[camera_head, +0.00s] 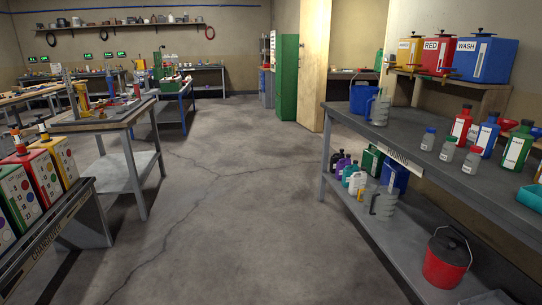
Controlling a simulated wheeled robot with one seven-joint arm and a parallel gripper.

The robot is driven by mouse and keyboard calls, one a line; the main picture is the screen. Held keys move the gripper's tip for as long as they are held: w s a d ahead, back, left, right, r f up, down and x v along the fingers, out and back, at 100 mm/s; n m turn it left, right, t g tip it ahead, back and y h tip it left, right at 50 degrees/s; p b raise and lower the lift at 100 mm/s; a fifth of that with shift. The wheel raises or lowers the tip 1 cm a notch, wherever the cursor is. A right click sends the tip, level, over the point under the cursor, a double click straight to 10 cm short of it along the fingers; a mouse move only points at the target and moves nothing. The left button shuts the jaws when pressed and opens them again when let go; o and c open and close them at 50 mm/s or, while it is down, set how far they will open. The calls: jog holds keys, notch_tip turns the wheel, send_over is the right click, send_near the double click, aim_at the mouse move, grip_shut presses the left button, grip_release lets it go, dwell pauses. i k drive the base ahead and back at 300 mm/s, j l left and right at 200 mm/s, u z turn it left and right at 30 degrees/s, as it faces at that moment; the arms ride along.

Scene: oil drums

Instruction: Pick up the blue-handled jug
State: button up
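A translucent grey jug (380,109) stands upright on the right workbench, in front of a blue bucket (360,97). I cannot make out a blue handle on either jug. My gripper is not in view.
The right bench (410,139) also bears several bottles, and its shelf holds small jugs and a red bucket (446,259). A green cabinet (286,78) stands at the back. Benches line the left. The cracked concrete floor (240,200) between is clear.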

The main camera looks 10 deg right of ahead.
aim_at(381, 104)
jog(key=i, duration=1.85)
jog(key=i+z, duration=0.2)
jog(key=i, duration=0.4)
jog(key=i+j+z, duration=0.15)
jog(key=i, duration=0.4)
jog(key=i+j+z, duration=0.2)
jog(key=i, duration=0.4)
jog(key=l, duration=0.1)
